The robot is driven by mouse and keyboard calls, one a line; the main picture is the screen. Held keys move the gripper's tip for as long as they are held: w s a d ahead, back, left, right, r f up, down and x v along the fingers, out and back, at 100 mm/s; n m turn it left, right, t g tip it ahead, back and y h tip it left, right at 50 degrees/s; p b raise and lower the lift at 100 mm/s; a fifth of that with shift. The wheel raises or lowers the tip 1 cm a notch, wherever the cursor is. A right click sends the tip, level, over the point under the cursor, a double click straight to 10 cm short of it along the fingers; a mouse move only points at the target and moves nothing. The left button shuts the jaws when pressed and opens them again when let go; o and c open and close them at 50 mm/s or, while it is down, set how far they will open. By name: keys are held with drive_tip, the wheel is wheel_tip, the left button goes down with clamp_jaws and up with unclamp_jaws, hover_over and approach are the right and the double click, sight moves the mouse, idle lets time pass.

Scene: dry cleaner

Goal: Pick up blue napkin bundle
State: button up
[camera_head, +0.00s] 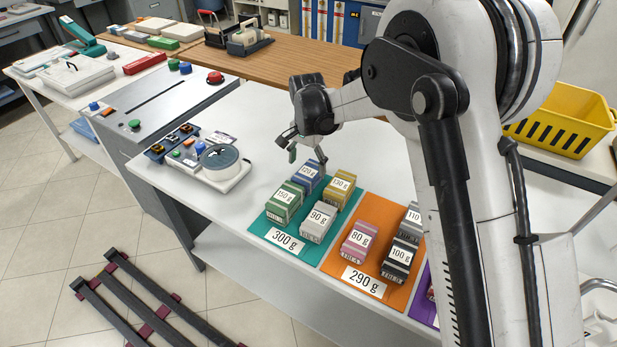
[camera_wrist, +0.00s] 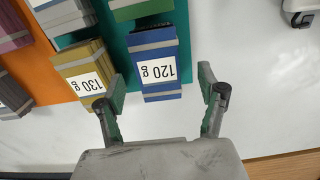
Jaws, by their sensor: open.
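The blue napkin bundle (camera_head: 306,177) with a "120 g" label lies at the back left of the teal mat (camera_head: 256,228). It also shows in the wrist view (camera_wrist: 153,52), label upside down, in the gap between my gripper's fingers and ahead of them. My gripper (camera_head: 307,152) is open and empty, just behind and above the blue bundle. In the wrist view my gripper (camera_wrist: 163,88) has its left finger between the blue bundle and the yellow bundle (camera_wrist: 83,66). Its right finger is over bare white table. Whether the fingers touch anything cannot be told.
A green bundle (camera_head: 284,202) and a grey bundle (camera_head: 319,222) lie in front on the teal mat. The orange mat (camera_head: 372,271) at right holds pink and dark bundles. A scale (camera_head: 221,158) stands at left. White table is bare behind the bundles.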

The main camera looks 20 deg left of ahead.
sight(309, 171)
drive_tip(key=shift+w+d+f, duration=0.1)
drive_tip(key=shift+f, duration=1.3)
drive_tip(key=shift+d+f, duration=0.1)
drive_tip(key=shift+f, duration=1.3)
drive_tip(key=c, duration=1.3)
drive_tip(key=shift+r, duration=0.1)
